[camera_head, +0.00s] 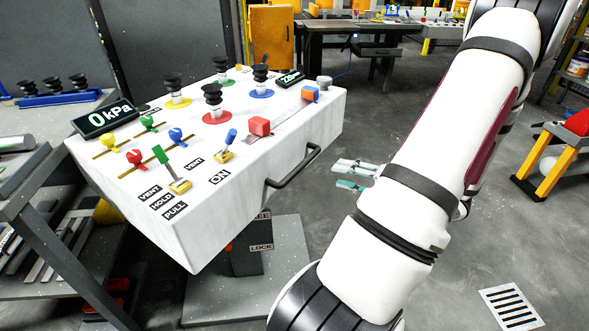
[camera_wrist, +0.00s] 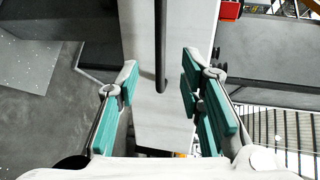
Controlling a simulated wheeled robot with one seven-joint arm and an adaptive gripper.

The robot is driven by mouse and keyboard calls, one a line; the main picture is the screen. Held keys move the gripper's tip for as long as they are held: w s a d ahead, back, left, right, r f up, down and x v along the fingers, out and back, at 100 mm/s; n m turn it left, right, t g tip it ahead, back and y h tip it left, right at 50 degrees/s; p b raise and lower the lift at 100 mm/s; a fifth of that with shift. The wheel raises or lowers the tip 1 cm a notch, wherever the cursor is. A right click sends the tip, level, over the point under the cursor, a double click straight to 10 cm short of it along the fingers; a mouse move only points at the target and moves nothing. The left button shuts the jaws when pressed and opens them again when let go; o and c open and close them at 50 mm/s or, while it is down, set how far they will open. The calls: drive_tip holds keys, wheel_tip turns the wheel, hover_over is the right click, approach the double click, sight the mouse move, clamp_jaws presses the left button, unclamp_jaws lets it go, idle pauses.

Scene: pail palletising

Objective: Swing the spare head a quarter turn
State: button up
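The spare head (camera_head: 210,190) is a white box on a dark pedestal, tilted in the head view, with suction cups, coloured levers and a 0 kPa display on its top. A dark bar handle (camera_head: 293,166) is fixed to its near right side. My gripper (camera_head: 355,175) is to the right of the handle, apart from it, its teal-padded fingers pointing toward the head. In the wrist view my gripper (camera_wrist: 159,80) is open and empty. The handle (camera_wrist: 160,45) shows as a black bar in line with the gap between the fingers, against the white side.
The pedestal (camera_head: 245,250) has a sign reading LOCK, with the word above partly hidden, and stands on a grey base plate (camera_head: 285,265). A bench (camera_head: 30,190) stands close on the left. A yellow-legged stand (camera_head: 550,160) is at the right. Open floor lies between.

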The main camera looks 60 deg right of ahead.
sight(300, 166)
drive_tip(key=b+x, duration=0.1)
drive_tip(key=x, duration=1.2)
drive_tip(key=shift+w, duration=0.35)
drive_tip(key=shift+c, duration=0.6)
clamp_jaws()
